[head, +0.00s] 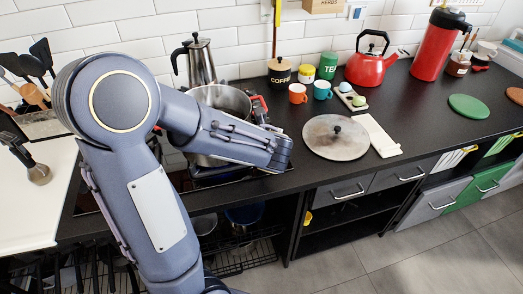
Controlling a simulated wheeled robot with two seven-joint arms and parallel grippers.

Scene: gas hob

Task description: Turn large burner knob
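The black gas hob (262,172) is set in the dark counter at the left, mostly behind my arm. No burner knob can be made out; the hob's front is largely covered by my arm. A steel pot (222,97) with red handles stands on the hob, partly hidden by my forearm. My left arm rises from the bottom, bends at the upper left and reaches right across the pot. The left gripper end (278,152) is near the hob's right side, above the counter's front; its fingers are not clear. My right gripper is not in view.
A steel lid (336,137) lies on the counter right of the hob, beside a white board (379,137). A moka pot (198,60), red kettle (370,66), red flask (438,45) and small cups stand behind. Open shelves and drawers (398,175) are below.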

